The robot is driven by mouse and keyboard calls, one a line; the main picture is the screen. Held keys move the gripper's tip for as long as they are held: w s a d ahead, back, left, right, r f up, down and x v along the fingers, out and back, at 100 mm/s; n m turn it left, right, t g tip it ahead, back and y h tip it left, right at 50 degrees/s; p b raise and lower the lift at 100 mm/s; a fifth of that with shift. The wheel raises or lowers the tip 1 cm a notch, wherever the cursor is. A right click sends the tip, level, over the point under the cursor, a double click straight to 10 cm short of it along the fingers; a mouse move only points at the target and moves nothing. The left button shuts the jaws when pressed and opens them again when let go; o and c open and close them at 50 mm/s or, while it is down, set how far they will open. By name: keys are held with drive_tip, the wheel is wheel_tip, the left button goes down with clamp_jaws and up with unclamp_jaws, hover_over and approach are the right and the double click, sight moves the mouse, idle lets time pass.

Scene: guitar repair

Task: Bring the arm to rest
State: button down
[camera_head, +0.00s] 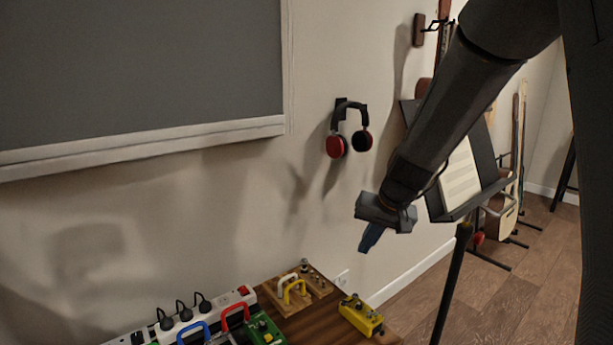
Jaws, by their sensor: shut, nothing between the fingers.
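My gripper (370,238) hangs at the end of my dark arm, right of centre in the head view. Its fingers point down and look shut and empty. It is in the air above the right end of a wooden bench (335,305), apart from everything on it. My arm comes down from the upper right and hides part of the wall and the items behind it.
Red headphones (349,132) hang on the wall. A music stand (461,185) and guitars (505,210) stand at right.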

drive_tip(key=s+d+r+g+p, duration=0.1)
drive_tip(key=s+p, duration=0.1)
drive_tip(key=s, duration=0.7)
drive_tip(key=s+d+r+n+g+h+p, duration=0.1)
drive_tip(key=s+d+r+p, duration=0.1)
drive_tip(key=s, duration=0.8)
drive_tip(key=s+d+r+g+h+p, duration=0.1)
drive_tip(key=s+r+g+p, duration=0.1)
drive_tip(key=s, duration=0.7)
drive_tip(key=shift+s+d+r+n+p, duration=0.15)
drive_tip(key=shift+d+r+n+p, duration=0.15)
drive_tip(key=shift+p, duration=0.55)
